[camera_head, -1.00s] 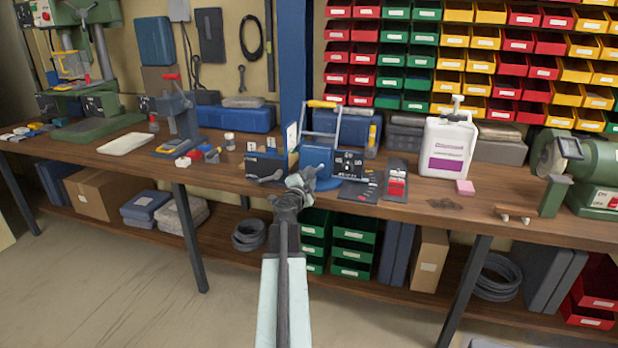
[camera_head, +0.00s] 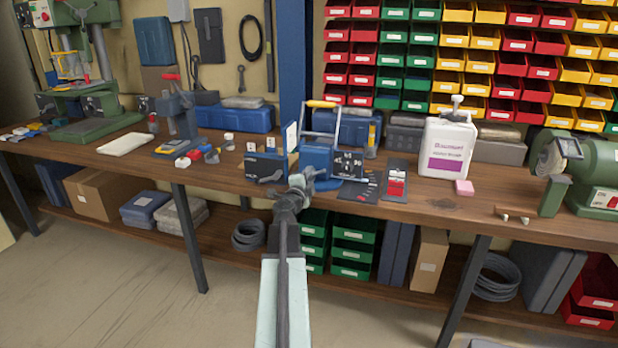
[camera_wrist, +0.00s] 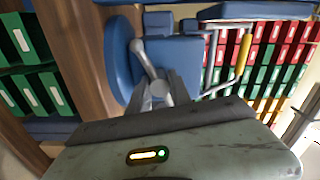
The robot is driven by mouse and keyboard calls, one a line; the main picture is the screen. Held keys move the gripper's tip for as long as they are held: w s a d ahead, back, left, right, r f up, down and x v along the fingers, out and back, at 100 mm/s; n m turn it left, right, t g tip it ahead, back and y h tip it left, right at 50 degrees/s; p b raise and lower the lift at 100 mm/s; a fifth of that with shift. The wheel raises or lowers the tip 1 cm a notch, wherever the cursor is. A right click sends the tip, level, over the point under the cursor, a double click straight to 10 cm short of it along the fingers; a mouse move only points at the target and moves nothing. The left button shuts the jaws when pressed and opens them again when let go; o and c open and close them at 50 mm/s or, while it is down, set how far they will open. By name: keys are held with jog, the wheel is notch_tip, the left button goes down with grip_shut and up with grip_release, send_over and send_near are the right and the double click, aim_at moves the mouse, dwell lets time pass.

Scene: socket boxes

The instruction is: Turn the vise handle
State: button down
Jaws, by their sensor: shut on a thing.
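The blue vise (camera_head: 317,158) stands near the front edge of the wooden bench. It also shows in the wrist view (camera_wrist: 185,62) as a blue block beside a round blue base. The grey vise handle (camera_wrist: 146,58) is a bar with a rounded end, tilted across the vise front in that view. My gripper (camera_head: 299,184) is at the front of the vise. In the wrist view my gripper (camera_wrist: 163,92) is shut on the lower end of the handle. The fingers partly hide the gripped part.
A dark box (camera_head: 265,166) stands left of the vise, and a dark mat (camera_head: 358,190) lies to its right. A white jug (camera_head: 447,148) stands further right. The bench edge (camera_head: 400,215) runs just below the vise, with green drawers (camera_head: 352,250) underneath.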

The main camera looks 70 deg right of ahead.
jog(key=shift+m, duration=1.3)
jog(key=shift+m, duration=0.3)
jog(key=c, duration=1.2)
grip_release()
jog(key=a, duration=0.7)
jog(key=shift+s+a, duration=0.25)
jog(key=shift+a, duration=0.1)
